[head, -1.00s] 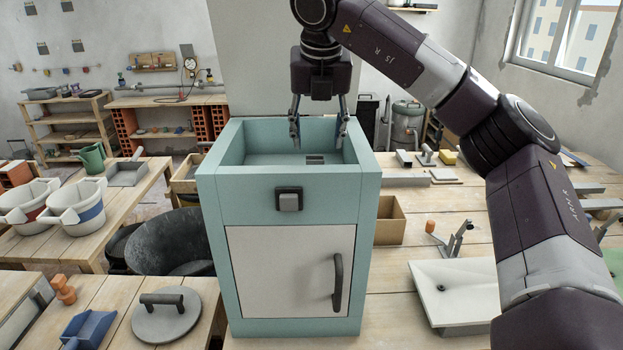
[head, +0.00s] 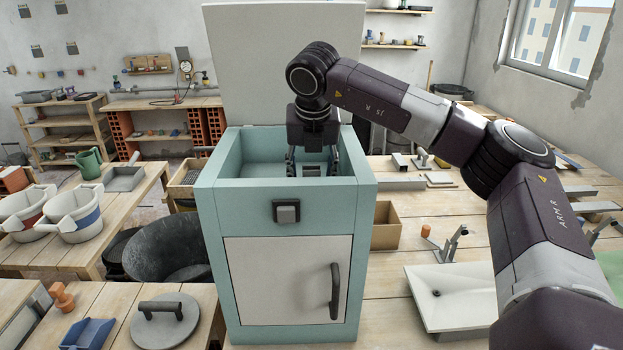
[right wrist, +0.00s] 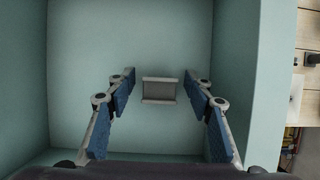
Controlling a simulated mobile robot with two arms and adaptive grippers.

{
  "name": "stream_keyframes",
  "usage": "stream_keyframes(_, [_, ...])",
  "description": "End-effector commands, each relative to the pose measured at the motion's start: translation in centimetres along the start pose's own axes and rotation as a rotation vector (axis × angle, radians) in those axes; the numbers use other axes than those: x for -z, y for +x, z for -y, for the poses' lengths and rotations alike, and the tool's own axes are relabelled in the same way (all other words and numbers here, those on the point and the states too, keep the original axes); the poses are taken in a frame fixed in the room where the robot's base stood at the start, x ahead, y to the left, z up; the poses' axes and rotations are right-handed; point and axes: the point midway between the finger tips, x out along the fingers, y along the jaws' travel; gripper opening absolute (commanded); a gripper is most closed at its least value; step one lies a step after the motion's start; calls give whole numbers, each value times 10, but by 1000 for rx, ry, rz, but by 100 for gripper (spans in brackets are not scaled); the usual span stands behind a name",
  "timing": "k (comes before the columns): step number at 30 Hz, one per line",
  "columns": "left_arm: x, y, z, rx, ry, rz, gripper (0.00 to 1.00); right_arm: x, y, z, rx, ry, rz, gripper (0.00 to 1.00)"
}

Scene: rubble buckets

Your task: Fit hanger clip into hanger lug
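A teal cabinet (head: 285,212) stands on the table with its lid raised, and its open top forms a deep tray. My right gripper (head: 313,163) points down into this tray. In the right wrist view, its two blue-padded fingers (right wrist: 160,92) are spread apart, with nothing between them in contact. A small grey flanged piece (right wrist: 159,90) lies on the tray floor between and ahead of the fingertips, apart from both. I cannot tell whether this piece is the hanger clip or the hanger lug. No other piece is clearly identifiable as either. My left gripper is out of view.
The tray walls (right wrist: 232,75) surround the gripper closely. A cardboard box (head: 387,225), a white sink (head: 455,295) and a metal clamp stand (head: 452,243) are to the right. A round lidded disc (head: 165,320) and buckets (head: 78,212) are to the left.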

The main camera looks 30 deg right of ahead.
Motion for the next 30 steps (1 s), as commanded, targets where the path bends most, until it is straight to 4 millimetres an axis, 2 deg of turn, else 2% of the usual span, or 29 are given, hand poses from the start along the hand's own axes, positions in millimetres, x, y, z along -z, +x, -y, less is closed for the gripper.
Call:
stream_keyframes(1, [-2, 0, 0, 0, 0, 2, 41, 0, 0, 0, 0, 0, 0, 41])
stream_keyframes(10, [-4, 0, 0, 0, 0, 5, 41, 0, 0, 0, 0, 0, 0, 9])
stream_keyframes(17, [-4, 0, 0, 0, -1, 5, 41, 0, -1, 0, 0, 0, 0, 9])
stream_keyframes(23, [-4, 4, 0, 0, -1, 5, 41, -5, -11, -1, -1, 0, 2, 9])
stream_keyframes(26, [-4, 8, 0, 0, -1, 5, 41, -10, -25, -2, -4, 1, 4, 9])
stream_keyframes(30, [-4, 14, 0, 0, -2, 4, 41, -23, -55, -2, -5, 1, 4, 9])
